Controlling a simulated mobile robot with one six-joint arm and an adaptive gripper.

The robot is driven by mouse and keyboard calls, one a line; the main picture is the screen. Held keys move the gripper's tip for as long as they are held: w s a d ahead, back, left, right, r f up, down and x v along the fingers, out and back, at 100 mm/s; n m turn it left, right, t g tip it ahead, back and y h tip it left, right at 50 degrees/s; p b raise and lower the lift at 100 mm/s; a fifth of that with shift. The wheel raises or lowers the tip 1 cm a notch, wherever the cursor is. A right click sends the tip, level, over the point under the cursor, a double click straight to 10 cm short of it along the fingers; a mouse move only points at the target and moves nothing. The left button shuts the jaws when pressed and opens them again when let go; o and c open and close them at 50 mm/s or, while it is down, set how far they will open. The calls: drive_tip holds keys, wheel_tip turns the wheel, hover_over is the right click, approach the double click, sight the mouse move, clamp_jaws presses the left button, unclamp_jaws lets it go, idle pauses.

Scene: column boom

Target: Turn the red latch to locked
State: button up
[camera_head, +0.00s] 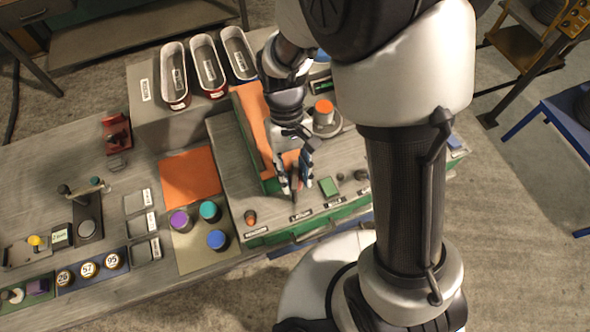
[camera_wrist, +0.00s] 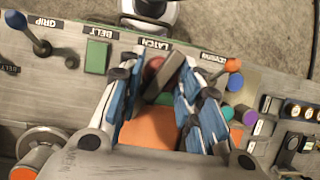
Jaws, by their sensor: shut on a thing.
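The red latch (camera_wrist: 154,68) shows between my fingers in the wrist view, behind the plate marked LATCH. A grey bar slants across it, its upper end leaning right. My gripper (camera_wrist: 164,84) has its blue-padded fingers on either side of the latch and is shut on it. In the head view my gripper (camera_head: 294,183) points down onto the console just behind the LATCH plate (camera_head: 301,215). The fingers mostly hide the latch there. No mark for locked is readable.
The green belt button (camera_wrist: 97,56) and blue-tipped grip lever (camera_wrist: 41,46) stand left of the latch in the wrist view. The orange-tipped key switch (camera_wrist: 232,66) stands right. An orange-topped knob (camera_head: 324,108) and an orange raised block (camera_head: 252,120) are behind my gripper.

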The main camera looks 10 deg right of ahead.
drive_tip(key=n, duration=0.2)
drive_tip(key=n+h+p, duration=0.1)
drive_tip(key=n, duration=0.1)
drive_tip(key=shift+s+a+t+h, duration=0.1)
drive_tip(key=shift+a+t+h, duration=0.05)
drive_tip(key=shift+t+h, duration=0.15)
drive_tip(key=shift+o, duration=0.4)
drive_tip(key=shift+n+t+h, duration=0.3)
drive_tip(key=shift+n+h, duration=0.1)
drive_tip(key=shift+n, duration=1)
drive_tip(key=o, duration=0.9)
drive_tip(key=shift+o, duration=0.3)
